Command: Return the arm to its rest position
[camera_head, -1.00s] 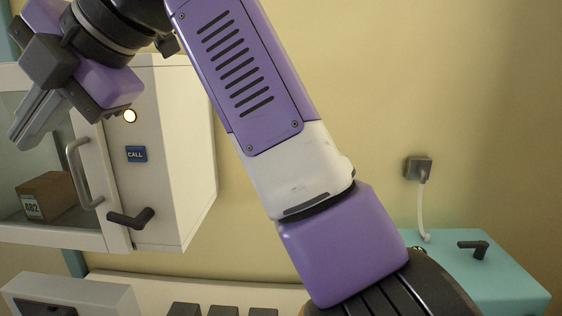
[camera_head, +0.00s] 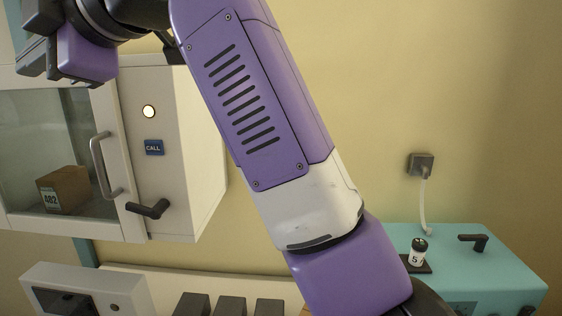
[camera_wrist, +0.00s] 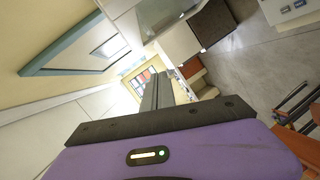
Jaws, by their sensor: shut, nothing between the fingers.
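My gripper (camera_head: 32,60) is at the upper left of the head view, in front of the top of the white cabinet and apart from its handle. In the wrist view its two grey fingers (camera_wrist: 157,92) lie together, shut with nothing between them. My purple and white arm crosses the middle of the head view from the top down to the lower right.
A white glass-door cabinet (camera_head: 180,110) hangs at left with a box (camera_head: 68,188) inside, a handle (camera_head: 103,165) and a dark lever (camera_head: 148,208). A teal unit (camera_head: 480,265) at lower right bears a small vial (camera_head: 418,252). The wall at upper right is clear.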

